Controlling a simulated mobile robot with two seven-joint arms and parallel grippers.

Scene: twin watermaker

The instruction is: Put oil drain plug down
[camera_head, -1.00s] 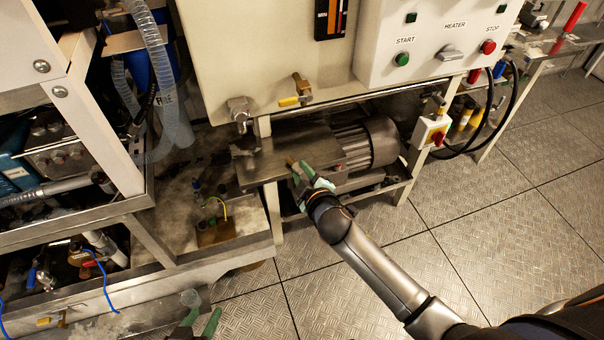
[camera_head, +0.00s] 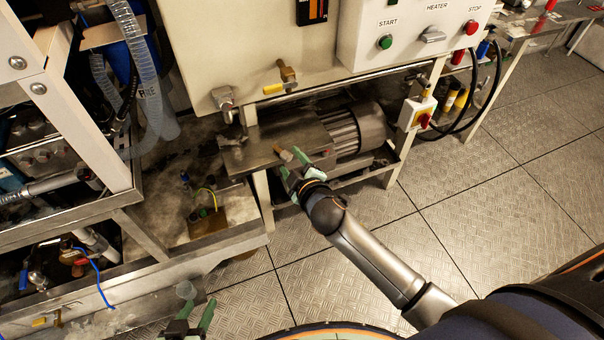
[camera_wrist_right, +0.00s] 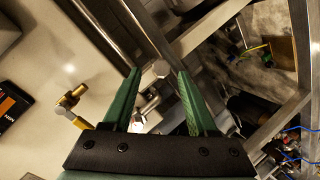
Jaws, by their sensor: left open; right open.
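A small silver hex-headed piece (camera_wrist_right: 160,68), which looks like the oil drain plug, shows between the fingertips of my right gripper (camera_wrist_right: 158,76) in the right wrist view. The green fingers stand apart on either side of it; I cannot tell whether it touches anything. In the head view my right gripper (camera_head: 293,164) is at the front edge of the flat metal plate (camera_head: 262,143) beside the motor. A small tan-coloured piece (camera_head: 285,156) shows at its fingertips, too small to identify.
The ribbed motor (camera_head: 358,128) is right of the plate. A silver outlet (camera_head: 224,100) and a brass valve (camera_head: 287,75) hang above it. The frame leg (camera_head: 263,200) stands close to my right gripper. Open floor (camera_head: 450,230) lies to the right.

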